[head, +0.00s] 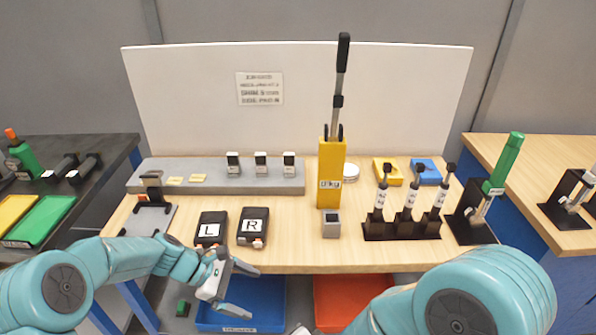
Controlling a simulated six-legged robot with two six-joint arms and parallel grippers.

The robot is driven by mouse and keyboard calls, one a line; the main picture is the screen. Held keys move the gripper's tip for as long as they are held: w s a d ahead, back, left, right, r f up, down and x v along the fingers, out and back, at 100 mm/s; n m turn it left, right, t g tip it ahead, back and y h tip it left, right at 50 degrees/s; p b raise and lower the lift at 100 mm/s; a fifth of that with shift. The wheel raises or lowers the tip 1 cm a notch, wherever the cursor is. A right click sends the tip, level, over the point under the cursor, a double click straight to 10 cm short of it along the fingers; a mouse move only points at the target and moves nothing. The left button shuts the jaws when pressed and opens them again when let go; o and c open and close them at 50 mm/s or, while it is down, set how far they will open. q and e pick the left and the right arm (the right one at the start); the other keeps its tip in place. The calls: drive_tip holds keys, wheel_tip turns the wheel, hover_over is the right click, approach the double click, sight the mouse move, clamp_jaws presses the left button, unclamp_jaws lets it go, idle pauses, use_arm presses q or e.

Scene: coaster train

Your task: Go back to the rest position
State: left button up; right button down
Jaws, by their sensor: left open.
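My left gripper (238,290) is open and empty. It hangs in front of the table's front edge, over the blue bin, with its fingers pointing right. The wooden table (290,258) stands ahead of me. On it, the black block marked L (211,229) and the black block marked R (252,227) sit near the front, above and apart from my left gripper.
A blue bin (262,296) and a red bin (345,293) sit below the front edge. A yellow holder (331,172) with a tall lever stands mid-table. A dark rack (402,229) holds syringe-like tools. Side tables flank left (85,150) and right (530,150).

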use_arm(q)
drive_tip(key=s+f+m+y, duration=0.3)
drive_tip(key=s+f+m, duration=0.4)
drive_tip(key=s, duration=0.4)
drive_tip(key=s+f+m+y, duration=0.2)
drive_tip(key=s+f+m, duration=0.5)
drive_tip(key=s+f, duration=0.3)
drive_tip(key=shift+s+d+f+y, duration=0.2)
drive_tip(key=shift+s+y, duration=0.2)
drive_tip(key=shift+s, duration=0.8)
use_arm(e)
drive_tip(key=s+d+f+n+g+y, duration=0.1)
drive_tip(key=s+d+f+n+g, duration=0.6)
drive_tip(key=s+d+f, duration=0.5)
wheel_tip(320, 180, down, 3)
drive_tip(key=shift+s+r, duration=0.15)
drive_tip(key=shift+s, duration=0.35)
use_arm(q)
drive_tip(key=shift+s, duration=0.1)
use_arm(e)
drive_tip(key=shift+s, duration=0.1)
drive_tip(key=shift+d, duration=0.1)
